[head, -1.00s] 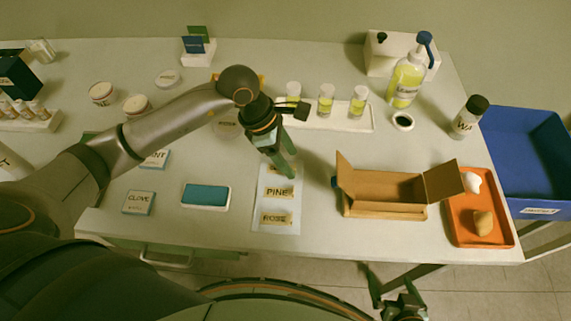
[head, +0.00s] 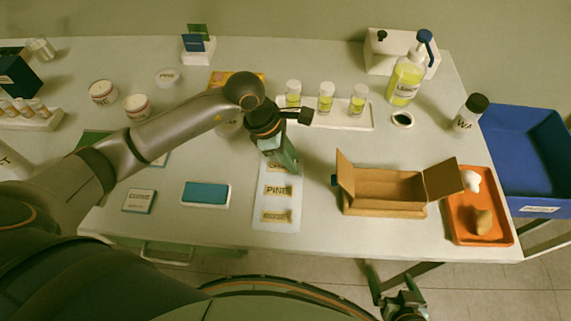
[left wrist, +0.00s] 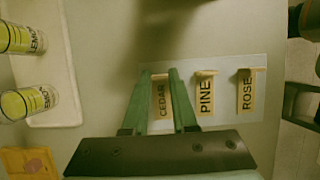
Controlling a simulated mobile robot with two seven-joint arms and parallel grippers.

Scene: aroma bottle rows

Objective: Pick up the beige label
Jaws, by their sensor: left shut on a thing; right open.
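Several beige labels lie in a column on a white sheet (head: 287,231): PINE (head: 277,191) and ROSE (head: 275,216) are uncovered. The CEDAR label (left wrist: 161,101) is between the fingers of my left gripper (left wrist: 160,76) in the left wrist view, at the end of the row beside PINE (left wrist: 206,97) and ROSE (left wrist: 246,95). In the head view my left gripper (head: 288,168) points down at the top of the sheet and mostly hides CEDAR. It is shut on the label, which is at or very near the sheet. My right gripper (head: 404,300) is open and low, beyond the table's front edge.
An open cardboard box (head: 385,188) and an orange tray (head: 468,238) stand to the right. A white rack (head: 340,118) of yellow bottles is just behind my gripper. A teal-topped pad (head: 206,194) lies left of the sheet. A blue bin (head: 523,150) is far right.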

